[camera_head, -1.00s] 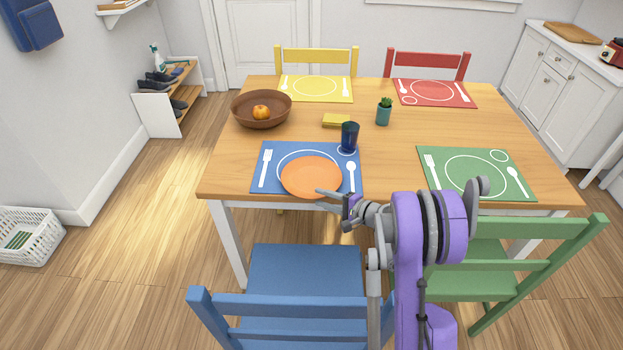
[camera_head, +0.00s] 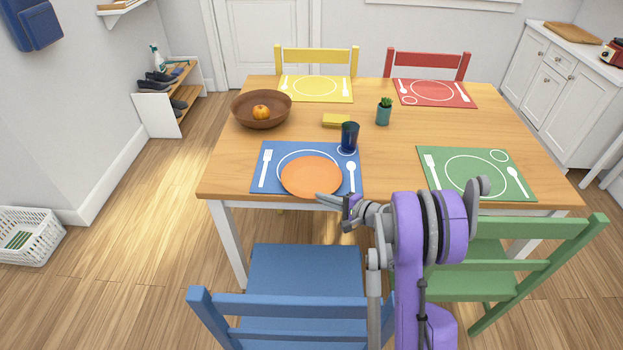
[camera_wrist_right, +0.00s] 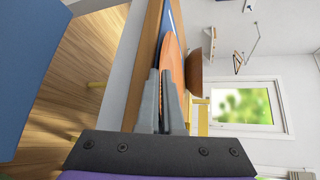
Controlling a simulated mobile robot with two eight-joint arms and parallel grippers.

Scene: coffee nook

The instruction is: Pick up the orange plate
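The orange plate (camera_head: 308,173) lies on the blue placemat (camera_head: 264,170) near the table's front edge. My right gripper (camera_head: 320,195) is at the plate's front right rim. In the right wrist view, the fingers of the right gripper (camera_wrist_right: 164,92) are close together with the plate's edge (camera_wrist_right: 170,62) between them. They look shut on the rim. The plate still looks flat on the placemat. My left gripper is not in view.
A dark blue cup (camera_head: 349,137) stands just behind the plate to the right. A brown bowl (camera_head: 240,111) with an orange fruit, a yellow block (camera_head: 336,120) and a potted plant (camera_head: 384,111) stand farther back. A blue chair (camera_head: 300,270) is in front of the table.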

